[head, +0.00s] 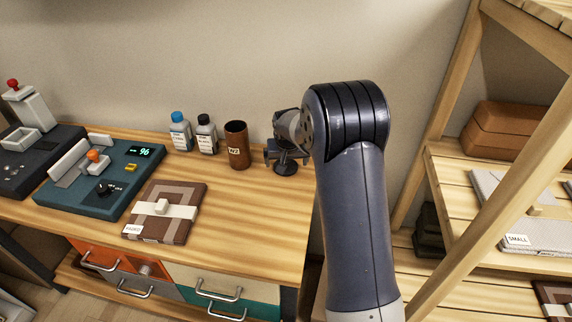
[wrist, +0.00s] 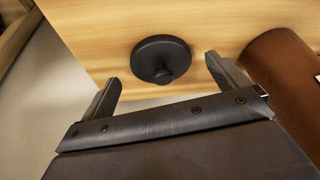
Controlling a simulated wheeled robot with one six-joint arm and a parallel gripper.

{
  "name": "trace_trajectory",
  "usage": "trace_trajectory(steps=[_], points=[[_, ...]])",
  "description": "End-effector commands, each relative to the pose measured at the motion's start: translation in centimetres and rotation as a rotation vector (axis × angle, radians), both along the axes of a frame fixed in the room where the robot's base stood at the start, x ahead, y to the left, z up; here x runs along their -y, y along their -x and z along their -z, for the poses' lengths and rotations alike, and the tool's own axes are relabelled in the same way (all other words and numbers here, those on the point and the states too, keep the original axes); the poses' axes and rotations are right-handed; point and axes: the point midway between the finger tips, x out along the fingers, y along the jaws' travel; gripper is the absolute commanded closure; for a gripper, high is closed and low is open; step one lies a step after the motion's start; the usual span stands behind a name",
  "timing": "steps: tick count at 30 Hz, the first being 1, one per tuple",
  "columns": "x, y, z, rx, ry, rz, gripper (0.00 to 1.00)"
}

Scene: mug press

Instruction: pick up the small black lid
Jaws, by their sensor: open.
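The small black lid (wrist: 158,58) is a round dark disc with a knob, lying on the wooden table in the wrist view. In the head view the lid (head: 286,170) shows below my gripper, near the table's right edge. My gripper (wrist: 162,72) is open and empty. Its two fingers point toward the lid, one on either side of it in the picture. In the head view my gripper (head: 286,152) is partly hidden by my own arm. I cannot tell how high the fingertips are above the table.
A brown cylinder mug (head: 237,146) stands just left of the lid and shows close to the right finger in the wrist view (wrist: 285,85). Two bottles (head: 193,134) stand further left. A teal press (head: 100,178) and brown box (head: 166,210) are on the table. Wooden shelves (head: 480,165) stand at right.

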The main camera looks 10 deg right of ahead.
Motion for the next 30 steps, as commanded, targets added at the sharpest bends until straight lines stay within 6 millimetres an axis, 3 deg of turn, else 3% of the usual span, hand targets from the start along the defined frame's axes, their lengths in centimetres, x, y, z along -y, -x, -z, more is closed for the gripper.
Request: trace_trajectory(steps=[4, 12, 30], points=[[0.01, -0.48, 1.39, -0.002, 0.000, 0.000, 0.05], [0.03, -0.61, 1.62, 0.000, 0.000, 0.000, 0.05], [0.02, -0.59, 1.60, -0.001, 0.000, 0.000, 0.52]])
